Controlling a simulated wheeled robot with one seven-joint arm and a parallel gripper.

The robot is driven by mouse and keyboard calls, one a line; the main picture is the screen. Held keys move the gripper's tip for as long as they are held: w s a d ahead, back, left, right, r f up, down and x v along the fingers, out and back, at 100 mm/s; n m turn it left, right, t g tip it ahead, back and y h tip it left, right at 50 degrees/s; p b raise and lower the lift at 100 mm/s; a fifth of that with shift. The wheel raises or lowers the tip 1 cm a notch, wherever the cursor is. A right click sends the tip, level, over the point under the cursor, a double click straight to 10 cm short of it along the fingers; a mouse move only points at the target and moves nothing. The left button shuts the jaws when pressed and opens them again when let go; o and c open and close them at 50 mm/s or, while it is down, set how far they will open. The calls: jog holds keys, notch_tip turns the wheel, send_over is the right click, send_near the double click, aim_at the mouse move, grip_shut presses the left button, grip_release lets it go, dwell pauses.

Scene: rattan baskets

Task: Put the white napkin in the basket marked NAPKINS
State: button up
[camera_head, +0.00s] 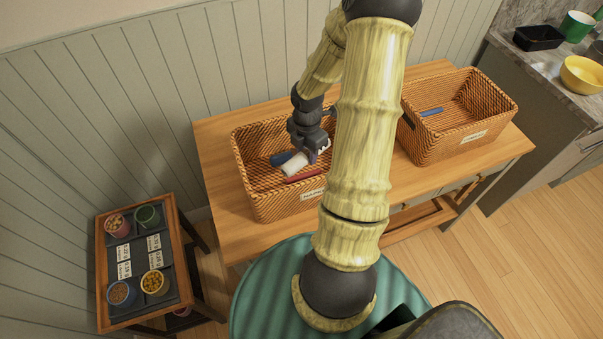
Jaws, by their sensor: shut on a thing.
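My gripper (309,152) is over the inside of the left rattan basket (252,190), shut on the white napkin (294,164), a small white roll. The napkin shows at the left of the fingers, above or among the basket's contents; I cannot tell whether it touches them. The left basket has a pale label (313,194) on its front, partly hidden by my arm and too small to read surely. The right rattan basket (430,151) also has a pale label (473,137) that is too small to read.
The left basket holds a blue item (281,159) and a red item (304,175). The right basket holds a blue item (431,111). Both stand on a wooden table (222,225). A small stand (171,212) with several cups is at lower left. A counter with bowls is at upper right.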

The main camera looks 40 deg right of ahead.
aim_at(306, 164)
jog(key=shift+f, duration=3.15)
notch_tip(306, 164, down, 4)
jog(key=shift+w+a+r, duration=0.1)
jog(key=shift+w+r, duration=0.05)
jog(key=shift+s, duration=0.25)
jog(key=shift+f+b, duration=0.45)
jog(key=shift+f, duration=0.2)
jog(key=o, duration=1)
jog(key=shift+r, duration=0.1)
jog(key=shift+c, duration=0.2)
jog(key=shift+r, duration=0.1)
